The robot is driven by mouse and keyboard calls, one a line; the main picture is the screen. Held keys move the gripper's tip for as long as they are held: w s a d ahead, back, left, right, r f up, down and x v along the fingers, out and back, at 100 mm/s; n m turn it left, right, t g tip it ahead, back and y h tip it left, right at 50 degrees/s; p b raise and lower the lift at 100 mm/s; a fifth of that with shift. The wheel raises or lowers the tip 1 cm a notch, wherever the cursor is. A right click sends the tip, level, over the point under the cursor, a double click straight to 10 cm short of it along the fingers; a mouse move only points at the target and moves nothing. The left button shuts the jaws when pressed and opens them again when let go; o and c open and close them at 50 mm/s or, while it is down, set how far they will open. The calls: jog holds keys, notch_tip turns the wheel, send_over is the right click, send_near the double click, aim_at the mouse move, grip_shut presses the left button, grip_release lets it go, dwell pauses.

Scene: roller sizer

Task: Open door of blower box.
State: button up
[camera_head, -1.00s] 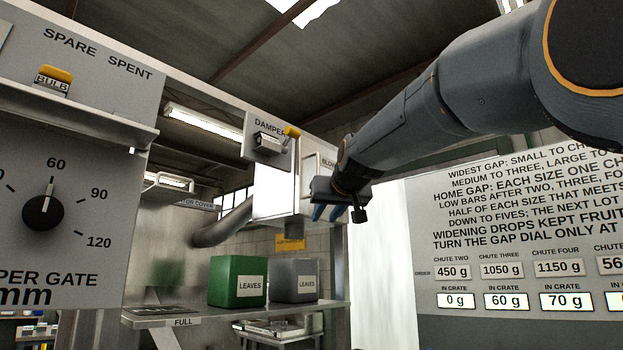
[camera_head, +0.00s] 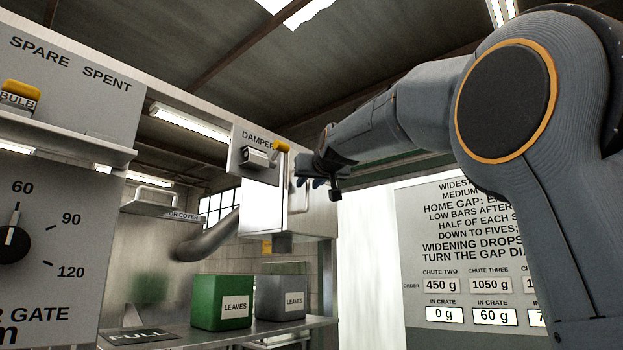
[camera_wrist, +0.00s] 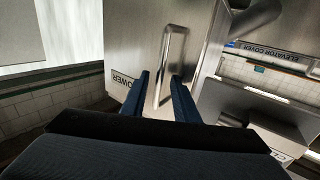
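The blower box (camera_head: 318,220) hangs below the damper panel in the head view, and its door appears shut. A pale vertical bar handle (camera_head: 299,197) stands on the door. In the wrist view the grey door (camera_wrist: 140,60) fills the middle, with its metal bar handle (camera_wrist: 172,60) and a partly hidden label ending in "OWER" (camera_wrist: 124,80). My gripper (camera_head: 318,182) is at the upper part of the door. In the wrist view its two blue fingers (camera_wrist: 160,88) are apart, with the handle's lower part between them in the picture. Contact with the handle cannot be told.
The damper lever (camera_head: 281,147) with a yellow tip is close left of my gripper. A green leaves bin (camera_head: 210,302) and a grey leaves bin (camera_head: 268,298) stand on a shelf below. A notice board (camera_head: 420,270) is at the right.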

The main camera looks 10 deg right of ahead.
jog(key=shift+w, duration=0.1)
jog(key=shift+d, duration=0.1)
grip_shut()
jog(key=shift+d+f, duration=0.1)
jog(key=shift+d, duration=0.05)
